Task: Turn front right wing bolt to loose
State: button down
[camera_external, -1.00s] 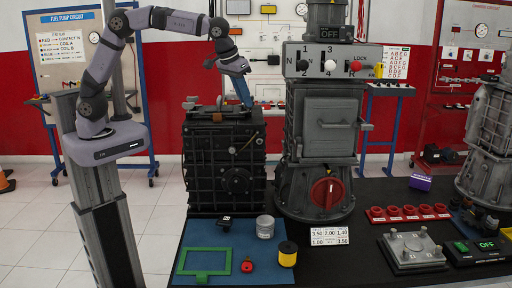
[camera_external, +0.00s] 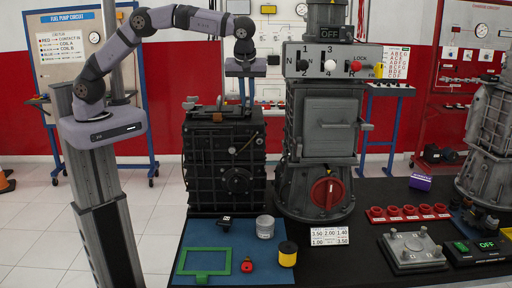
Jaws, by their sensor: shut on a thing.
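The black engine block (camera_external: 224,165) stands at the back left of the dark table, with small fittings on its top. My gripper (camera_external: 247,103) points straight down at the right part of that top. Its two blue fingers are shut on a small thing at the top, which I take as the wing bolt. The bolt itself is too small and too covered by the fingers to make out, so its turn angle cannot be told. A grey upright fitting (camera_external: 190,103) shows at the left end of the top.
A tall grey machine (camera_external: 328,123) with a red knob stands close to the right of the block. On a blue mat in front lie a green frame (camera_external: 203,262), a yellow-and-black cylinder (camera_external: 288,254) and a grey can (camera_external: 265,227). The space above the block's left side is free.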

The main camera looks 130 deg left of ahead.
jog(key=shift+w+n, duration=0.1)
jog(key=shift+n, duration=0.3)
jog(key=c, duration=1.8)
grip_release()
jog(key=shift+o, duration=0.2)
jog(key=shift+r, duration=0.1)
jog(key=v, duration=0.7)
jog(key=shift+w+b, duration=0.1)
jog(key=shift+b, duration=0.2)
